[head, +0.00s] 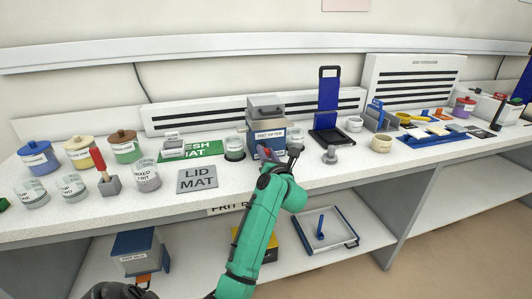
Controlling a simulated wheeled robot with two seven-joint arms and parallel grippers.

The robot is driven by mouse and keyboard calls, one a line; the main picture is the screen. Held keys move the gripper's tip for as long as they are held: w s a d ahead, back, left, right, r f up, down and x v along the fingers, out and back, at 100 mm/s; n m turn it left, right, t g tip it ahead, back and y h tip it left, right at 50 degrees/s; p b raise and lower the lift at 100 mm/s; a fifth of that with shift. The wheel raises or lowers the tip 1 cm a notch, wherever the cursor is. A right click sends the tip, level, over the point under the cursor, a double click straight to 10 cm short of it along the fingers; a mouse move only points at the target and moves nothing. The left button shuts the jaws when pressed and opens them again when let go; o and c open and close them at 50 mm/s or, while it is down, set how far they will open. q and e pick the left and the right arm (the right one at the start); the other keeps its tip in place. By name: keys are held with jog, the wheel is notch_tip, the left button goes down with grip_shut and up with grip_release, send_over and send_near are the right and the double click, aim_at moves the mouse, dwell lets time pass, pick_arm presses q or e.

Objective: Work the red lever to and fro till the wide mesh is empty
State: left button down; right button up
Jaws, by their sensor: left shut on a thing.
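The grey sifter (266,108) stands at the back of the bench, with a blue-edged white label on its front that seems to read "FRIT SIFTER". My left gripper (278,153), on the green arm, is at the sifter's lower front. It is shut on a small part there; a bit of red (264,152) shows beside the fingers, which fits the red lever, though the fingers hide most of it. The wide mesh and anything on it cannot be made out from here. My right gripper is not in view.
A grey knobbed piece (331,154) lies right of my gripper. The lid mat (197,179) is bare. Several jars crowd the left.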

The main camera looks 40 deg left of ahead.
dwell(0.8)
pick_arm(q)
jog(key=w+d+b, duration=0.1)
jog(key=w, duration=0.1)
jog(key=w+d+b, duration=0.1)
jog(key=w+d, duration=0.1)
jog(key=shift+w+d+f, duration=0.1)
jog(key=shift+w+d, duration=0.05)
jog(key=shift+w, duration=0.25)
jog(key=shift+w+d, duration=0.15)
jog(key=shift+w, duration=0.05)
jog(key=shift+s+r, duration=0.1)
jog(key=shift+r, duration=0.1)
jog(key=c, duration=0.7)
grip_release()
jog(key=shift+o, duration=0.7)
jog(key=shift+w+f, duration=0.15)
jog(key=shift+w, duration=0.15)
jog(key=shift+s, duration=0.1)
